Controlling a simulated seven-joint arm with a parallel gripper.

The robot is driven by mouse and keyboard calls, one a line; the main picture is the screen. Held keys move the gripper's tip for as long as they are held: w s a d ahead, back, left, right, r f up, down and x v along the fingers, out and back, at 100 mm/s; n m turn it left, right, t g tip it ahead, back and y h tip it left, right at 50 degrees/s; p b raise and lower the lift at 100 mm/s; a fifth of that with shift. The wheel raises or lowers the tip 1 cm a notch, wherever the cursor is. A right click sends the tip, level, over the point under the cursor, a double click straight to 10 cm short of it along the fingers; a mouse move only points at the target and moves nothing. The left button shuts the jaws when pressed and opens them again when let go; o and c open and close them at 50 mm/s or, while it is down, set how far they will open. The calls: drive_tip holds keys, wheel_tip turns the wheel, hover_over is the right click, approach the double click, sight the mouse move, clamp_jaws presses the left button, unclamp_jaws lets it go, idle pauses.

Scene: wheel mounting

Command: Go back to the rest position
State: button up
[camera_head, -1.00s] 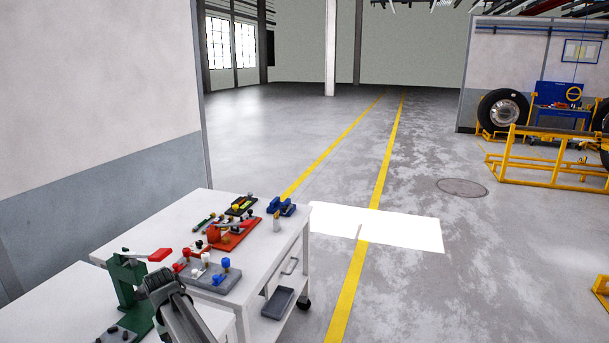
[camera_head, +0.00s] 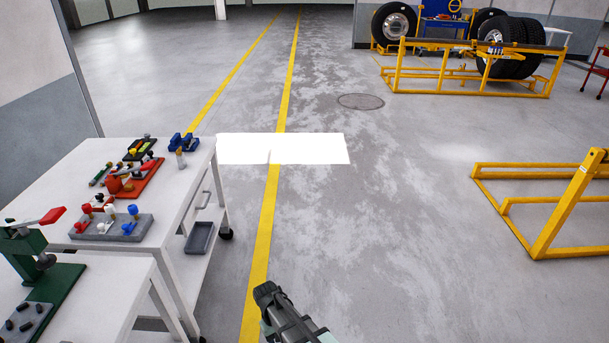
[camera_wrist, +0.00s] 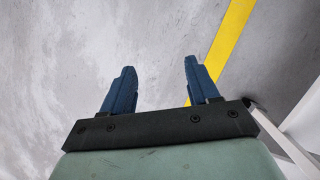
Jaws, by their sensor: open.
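My gripper (camera_wrist: 158,82) is open in the wrist view. Its two blue fingers stand apart with only grey floor and a yellow line between and beyond them. In the head view my arm's dark end (camera_head: 275,305) shows at the bottom, over the floor to the right of the white tables. The fingertips cannot be made out there.
Yellow frames (camera_head: 560,210) stand at the right, with tyres (camera_head: 525,45) behind. The middle floor is clear.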

drive_tip(key=s+d+f+m+g, duration=0.1)
drive_tip(key=s+d+f, duration=0.35)
drive_tip(key=d, duration=0.35)
drive_tip(key=s+d+f+m+g, duration=0.1)
drive_tip(key=s+d+f+m, duration=0.15)
drive_tip(key=s+d, duration=0.4)
drive_tip(key=s+d+f+m+g+y, duration=0.1)
drive_tip(key=s+d, duration=0.3)
drive_tip(key=s, duration=0.3)
drive_tip(key=s+d+f+m+y, duration=0.1)
drive_tip(key=s+d+f, duration=0.1)
drive_tip(key=s+d, duration=0.3)
drive_tip(key=s, duration=0.2)
drive_tip(key=shift+s+d+f+g, duration=0.15)
drive_tip(key=shift+s+d+g, duration=0.1)
drive_tip(key=shift+s+g, duration=0.15)
